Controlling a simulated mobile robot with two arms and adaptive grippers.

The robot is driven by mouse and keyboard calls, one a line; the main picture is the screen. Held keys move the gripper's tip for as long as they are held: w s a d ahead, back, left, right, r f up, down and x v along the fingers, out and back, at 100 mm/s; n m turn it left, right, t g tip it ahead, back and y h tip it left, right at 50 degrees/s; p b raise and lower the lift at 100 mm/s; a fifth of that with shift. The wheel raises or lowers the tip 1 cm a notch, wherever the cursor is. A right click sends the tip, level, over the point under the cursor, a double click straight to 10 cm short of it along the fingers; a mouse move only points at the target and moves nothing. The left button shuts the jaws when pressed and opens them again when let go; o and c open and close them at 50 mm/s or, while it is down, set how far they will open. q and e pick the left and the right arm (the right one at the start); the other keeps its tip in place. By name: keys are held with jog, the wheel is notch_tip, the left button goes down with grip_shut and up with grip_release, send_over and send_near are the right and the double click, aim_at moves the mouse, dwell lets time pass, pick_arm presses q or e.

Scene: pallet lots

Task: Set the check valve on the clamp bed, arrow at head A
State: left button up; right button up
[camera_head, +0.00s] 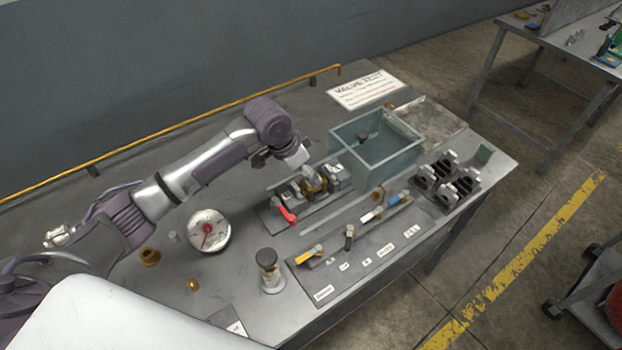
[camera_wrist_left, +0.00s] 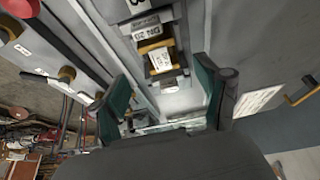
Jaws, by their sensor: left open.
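The brass check valve (camera_head: 315,184) sits between the grey heads of the clamp bed (camera_head: 302,216), which has a red handle (camera_head: 287,214) at its near left end. In the left wrist view the brass body with white labels (camera_wrist_left: 160,60) lies ahead between my fingers. My left gripper (camera_wrist_left: 162,78) is open, its two green fingers apart on either side, with a gap to the valve. In the head view the left wrist is just above and behind the clamp bed; its fingertips are largely hidden. The arrow and the head letters cannot be read. My right gripper is not in view.
A glass tank (camera_head: 376,142) stands behind right of the clamp bed. A round gauge (camera_head: 209,231) and a capped jar (camera_head: 269,270) stand left. A labelled board (camera_head: 345,262) with colored-handled valves lies in front; black blocks (camera_head: 447,180) stand right.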

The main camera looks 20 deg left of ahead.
pick_arm(q)
jog(key=v, duration=0.6)
dwell(0.6)
